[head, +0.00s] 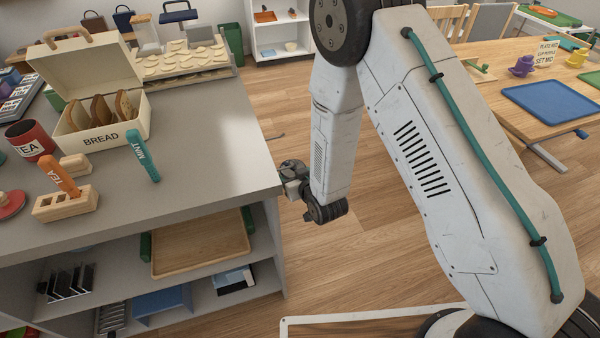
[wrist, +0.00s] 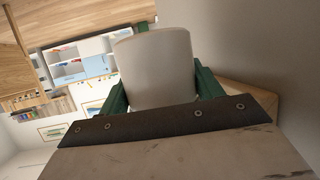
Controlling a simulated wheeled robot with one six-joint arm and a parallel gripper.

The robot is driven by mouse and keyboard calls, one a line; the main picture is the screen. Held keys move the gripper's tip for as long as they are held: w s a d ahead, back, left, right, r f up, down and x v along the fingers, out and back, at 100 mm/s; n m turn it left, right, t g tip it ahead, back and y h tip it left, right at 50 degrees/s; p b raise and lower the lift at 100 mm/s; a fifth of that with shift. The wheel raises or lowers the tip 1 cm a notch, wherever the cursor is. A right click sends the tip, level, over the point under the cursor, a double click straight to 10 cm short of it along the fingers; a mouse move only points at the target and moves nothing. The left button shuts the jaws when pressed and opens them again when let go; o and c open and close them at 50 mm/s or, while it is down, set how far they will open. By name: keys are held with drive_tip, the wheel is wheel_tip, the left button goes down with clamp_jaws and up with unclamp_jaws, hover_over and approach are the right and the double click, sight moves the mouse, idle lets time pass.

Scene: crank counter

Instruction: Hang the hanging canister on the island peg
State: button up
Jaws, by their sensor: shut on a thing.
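In the wrist view a plain whitish cylinder, which looks like the hanging canister (wrist: 155,58), sits between the green fingers of my gripper (wrist: 160,85). The fingers are shut on its two sides. Its far end points away from the camera, and I cannot see a hanging loop or handle. In the head view the end of my arm is low beside the grey counter's right edge; the fingers and canister cannot be made out there. I cannot pick out the island peg in either view.
The grey counter (head: 210,125) holds a bread box (head: 107,130), a red tea tin (head: 30,140) and an orange-handled piece in a wooden block (head: 65,203). A wooden tray (head: 200,243) lies on its shelf. Right stands a wooden table with a blue tray (head: 555,103).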

drive_tip(key=shift+s+a, duration=0.15)
drive_tip(key=shift+a, duration=0.4)
drive_tip(key=shift+s+a+f, duration=0.15)
drive_tip(key=shift+a+f, duration=0.15)
drive_tip(key=shift+f, duration=0.1)
